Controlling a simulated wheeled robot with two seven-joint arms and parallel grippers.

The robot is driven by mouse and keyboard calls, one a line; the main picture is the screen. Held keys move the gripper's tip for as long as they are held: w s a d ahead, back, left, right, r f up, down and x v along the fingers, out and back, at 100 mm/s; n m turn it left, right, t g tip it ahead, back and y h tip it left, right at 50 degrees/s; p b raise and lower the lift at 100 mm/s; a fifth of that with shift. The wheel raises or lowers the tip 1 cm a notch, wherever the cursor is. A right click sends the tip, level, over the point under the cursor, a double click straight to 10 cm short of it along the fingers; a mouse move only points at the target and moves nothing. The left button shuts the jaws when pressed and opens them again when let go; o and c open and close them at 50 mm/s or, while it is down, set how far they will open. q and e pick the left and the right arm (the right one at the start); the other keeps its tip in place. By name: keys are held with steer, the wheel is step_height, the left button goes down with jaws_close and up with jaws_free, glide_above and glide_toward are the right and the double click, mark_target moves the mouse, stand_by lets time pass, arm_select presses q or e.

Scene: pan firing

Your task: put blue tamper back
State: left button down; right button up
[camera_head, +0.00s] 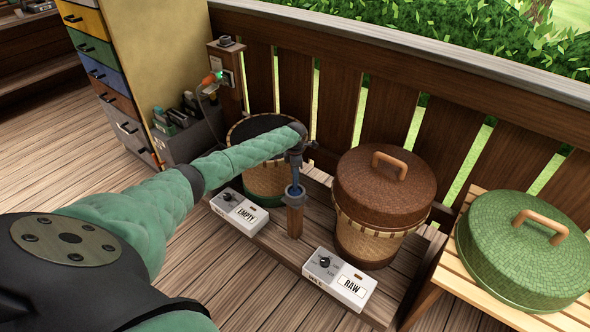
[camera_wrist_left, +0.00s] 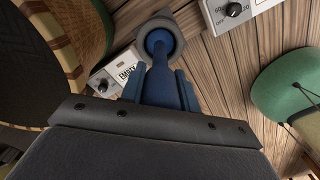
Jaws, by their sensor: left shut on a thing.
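My left gripper (camera_head: 295,160) is shut on the blue tamper (camera_head: 295,189) and points down. The tamper's lower end is at the top of a brown wooden post-like holder (camera_head: 295,215) on the low wooden platform; I cannot tell how deep it sits. In the left wrist view the blue tamper (camera_wrist_left: 160,80) is between the fingers, and its far end meets a grey ring-shaped piece (camera_wrist_left: 158,40). My right gripper is not in view.
An open basket (camera_head: 265,180) stands behind the left arm, with the EMPTY box (camera_head: 240,212) before it. A brown-lidded basket (camera_head: 372,245) and the RAW box (camera_head: 340,280) stand right. A green lid (camera_head: 510,260) lies on a slatted table. A wooden fence (camera_head: 340,100) runs behind.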

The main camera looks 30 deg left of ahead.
arm_select(q)
steer(key=shift+f, duration=0.1)
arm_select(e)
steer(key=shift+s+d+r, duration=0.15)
arm_select(q)
steer(key=shift+f, duration=0.2)
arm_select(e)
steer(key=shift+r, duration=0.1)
arm_select(q)
steer(key=c, duration=1)
jaws_free()
steer(key=shift+c, duration=0.2)
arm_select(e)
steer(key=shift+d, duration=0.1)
arm_select(q)
steer(key=shift+f+b, duration=0.1)
steer(key=shift+b, duration=1)
steer(key=r, duration=0.8)
steer(key=shift+d, duration=0.2)
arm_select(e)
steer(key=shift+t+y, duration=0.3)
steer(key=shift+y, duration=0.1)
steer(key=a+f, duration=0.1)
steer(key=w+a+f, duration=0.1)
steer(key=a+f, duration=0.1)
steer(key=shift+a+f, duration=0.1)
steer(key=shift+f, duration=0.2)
